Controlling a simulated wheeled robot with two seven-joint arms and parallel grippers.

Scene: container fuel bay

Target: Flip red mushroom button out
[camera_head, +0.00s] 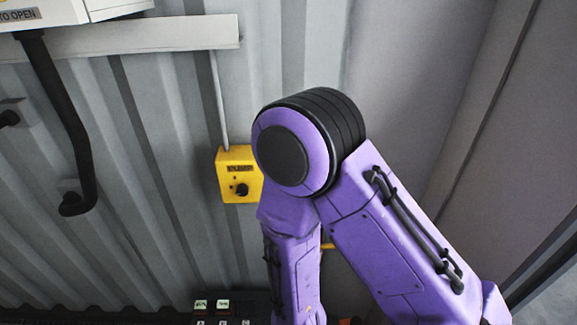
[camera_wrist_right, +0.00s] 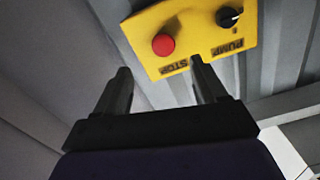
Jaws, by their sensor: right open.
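The red mushroom button (camera_wrist_right: 163,45) sits on a yellow box (camera_wrist_right: 196,28) in the right wrist view, above the word STOP. Lettering there reads upside down. A black knob (camera_wrist_right: 229,17) sits on the same box, by the word PUMP. My right gripper (camera_wrist_right: 160,67) is open and empty, its two dark fingers pointing toward the box. The button appears just beyond and between the fingertips, with no visible grip on it. Whether a fingertip touches the box is unclear. In the head view my purple right arm hides this gripper and the red button. My left gripper is not in view.
A yellow box with a black knob (camera_head: 241,190) is on the corrugated wall (camera_head: 180,120), left of my arm's elbow. A bent black handle (camera_head: 75,150) hangs at left. A dark panel with lit labels (camera_head: 222,304) lies at the bottom.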

